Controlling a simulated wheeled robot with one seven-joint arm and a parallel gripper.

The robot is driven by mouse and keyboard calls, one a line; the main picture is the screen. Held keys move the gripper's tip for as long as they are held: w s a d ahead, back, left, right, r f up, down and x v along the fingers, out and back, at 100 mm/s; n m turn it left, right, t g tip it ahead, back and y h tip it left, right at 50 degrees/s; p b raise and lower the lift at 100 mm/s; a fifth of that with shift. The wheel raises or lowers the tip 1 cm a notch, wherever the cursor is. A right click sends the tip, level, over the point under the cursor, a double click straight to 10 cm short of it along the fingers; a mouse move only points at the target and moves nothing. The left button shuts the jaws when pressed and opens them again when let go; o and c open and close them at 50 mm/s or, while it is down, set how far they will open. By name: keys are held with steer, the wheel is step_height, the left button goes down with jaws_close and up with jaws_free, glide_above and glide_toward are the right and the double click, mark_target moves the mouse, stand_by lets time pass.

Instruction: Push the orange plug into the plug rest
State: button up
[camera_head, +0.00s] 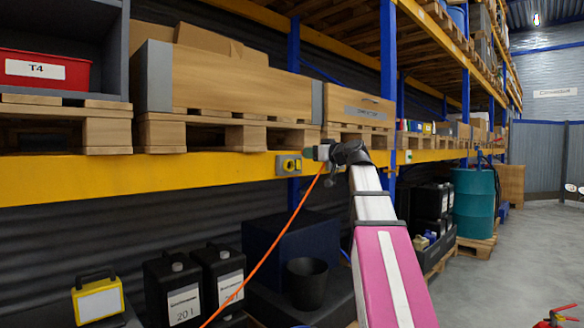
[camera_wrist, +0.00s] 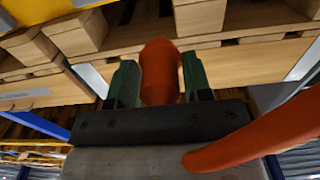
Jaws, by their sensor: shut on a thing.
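My gripper (camera_head: 312,153) is raised in front of the yellow shelf beam in the head view. In the wrist view its two green fingers are shut on the orange plug (camera_wrist: 159,72), one on each side. The plug itself is hardly visible in the head view; its orange cable (camera_head: 268,243) hangs from the gripper down to the lower left.
The yellow beam (camera_head: 220,176) carries pallets with wooden crates (camera_head: 240,92) just above the gripper. A blue upright (camera_head: 388,90) stands to the right. The cable (camera_wrist: 265,133) crosses the right side of the wrist view. Black canisters (camera_head: 222,285) stand below; the floor at right is mostly clear.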

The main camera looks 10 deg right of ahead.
steer(key=shift+s, duration=0.15)
steer(key=shift+s+a, duration=0.35)
steer(key=shift+a, duration=0.15)
steer(key=s+a+f, duration=0.4)
steer(key=s+a, duration=0.7)
steer(key=a, duration=0.3)
steer(key=shift+a, duration=0.25)
stand_by(1.7)
steer(key=shift+s, duration=0.1)
